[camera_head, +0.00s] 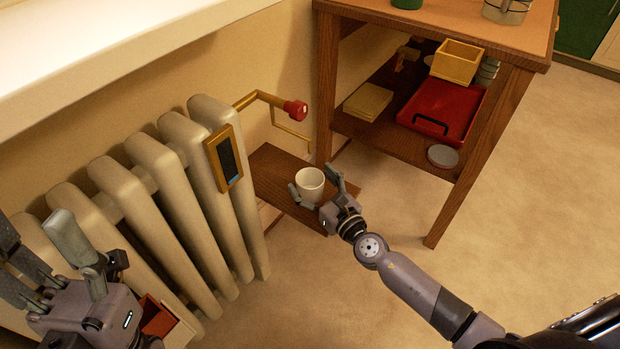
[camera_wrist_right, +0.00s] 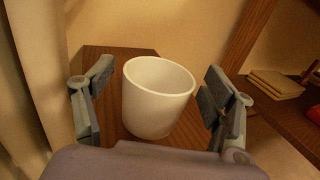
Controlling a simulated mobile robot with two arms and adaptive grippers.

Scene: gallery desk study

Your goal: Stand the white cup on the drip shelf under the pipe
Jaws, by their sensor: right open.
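The white cup (camera_head: 310,183) stands upright on the brown wooden drip shelf (camera_head: 271,166), beside the radiator. In the right wrist view the cup (camera_wrist_right: 157,98) sits between the fingers, with gaps visible on both sides, and the shelf (camera_wrist_right: 98,62) lies beneath it. My right gripper (camera_head: 318,188) is open around the cup. The brass pipe (camera_head: 262,97) with a red knob (camera_head: 295,110) comes out of the wall above the shelf. My left gripper (camera_head: 72,262) is at the lower left with its fingers apart, empty, in front of the radiator.
A cream radiator (camera_head: 179,195) with a framed dark panel (camera_head: 224,158) borders the shelf on the left. A wooden desk (camera_head: 497,120) stands right, its lower shelf holding a red tray (camera_head: 470,108) and a yellow box (camera_head: 457,62). The floor at right is clear.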

